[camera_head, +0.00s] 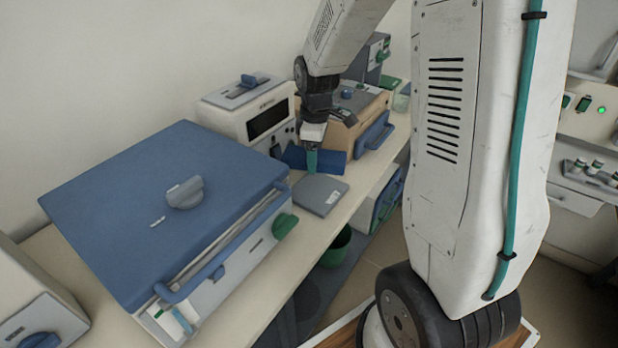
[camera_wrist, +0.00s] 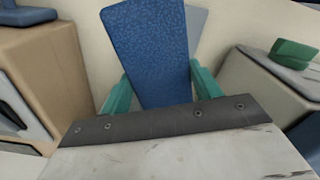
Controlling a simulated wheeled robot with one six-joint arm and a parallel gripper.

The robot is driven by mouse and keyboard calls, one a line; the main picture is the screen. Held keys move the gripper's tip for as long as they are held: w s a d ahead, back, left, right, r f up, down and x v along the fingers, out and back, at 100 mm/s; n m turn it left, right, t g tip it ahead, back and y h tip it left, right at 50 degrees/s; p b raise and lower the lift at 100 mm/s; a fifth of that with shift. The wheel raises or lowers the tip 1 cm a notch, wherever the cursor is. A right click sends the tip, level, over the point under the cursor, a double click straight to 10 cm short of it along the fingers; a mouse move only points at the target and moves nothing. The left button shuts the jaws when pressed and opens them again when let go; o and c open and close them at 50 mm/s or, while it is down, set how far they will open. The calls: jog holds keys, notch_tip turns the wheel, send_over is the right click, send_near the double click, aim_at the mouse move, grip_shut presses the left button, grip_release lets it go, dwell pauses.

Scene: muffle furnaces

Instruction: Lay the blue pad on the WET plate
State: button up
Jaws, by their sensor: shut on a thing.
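The blue pad (camera_head: 332,161) shows behind my gripper (camera_head: 311,161) in the head view, at the far edge of a flat grey plate (camera_head: 320,196). The plate lies on the bench and has a small pale label, too small to read. In the wrist view my gripper (camera_wrist: 160,88) is shut on the blue pad (camera_wrist: 147,42), with a teal finger at each side of it. The pad extends away beyond the fingers. A grey corner (camera_wrist: 198,22), probably the plate, shows past the pad. I cannot tell whether the pad touches the plate.
A large furnace with a blue lid (camera_head: 140,200) stands left of the plate. A white instrument (camera_head: 248,108) and a tan furnace with a blue handle (camera_head: 365,113) stand behind it. A green bin (camera_head: 337,246) is below the bench edge. The bench in front of the plate is narrow.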

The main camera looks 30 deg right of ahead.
aim_at(315, 188)
notch_tip(315, 188, down, 8)
jog(key=shift+f, duration=0.15)
dwell(0.3)
jog(key=o, duration=1)
jog(key=shift+f, duration=0.1)
